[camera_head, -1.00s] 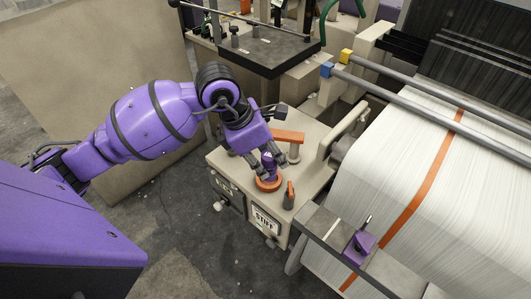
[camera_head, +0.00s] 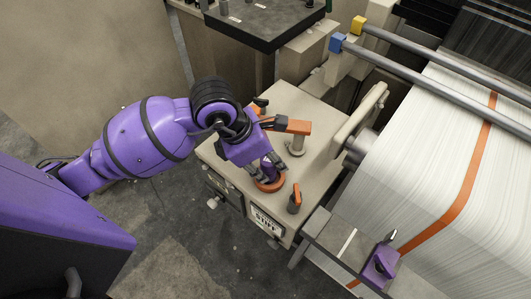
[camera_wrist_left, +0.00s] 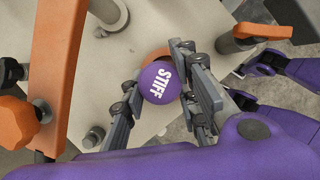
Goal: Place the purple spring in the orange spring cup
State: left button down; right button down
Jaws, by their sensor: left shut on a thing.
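The orange spring cup (camera_head: 270,185) is a low ring on the beige machine top, directly under the spring. Part of its rim shows behind the spring in the wrist view (camera_wrist_left: 153,54). The fingers partly hide the spring's lower end, so I cannot tell how deep it sits in the cup. My right gripper is not in view.
An orange-handled lever (camera_head: 295,127) stands behind the cup, and a small orange-topped knob (camera_head: 295,198) stands at its right. A STIFF label (camera_head: 266,221) is on the machine's front. A dark raised plate (camera_head: 268,20) is behind, and the white warp sheet (camera_head: 430,170) is at right.

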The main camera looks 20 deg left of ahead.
pick_arm(q)
jog(key=shift+s+d+r, duration=0.15)
jog(key=shift+s+d, duration=0.1)
jog(key=shift+s, duration=0.05)
jog(key=c, duration=1.4)
grip_release()
jog(key=shift+f, duration=0.2)
jog(key=shift+o, duration=0.2)
jog(key=shift+w+r, duration=0.1)
jog(key=shift+r, duration=0.2)
jog(key=v, duration=1.1)
jog(key=shift+r+p, duration=0.3)
jog(key=shift+r, duration=0.05)
jog(key=shift+a, duration=0.1)
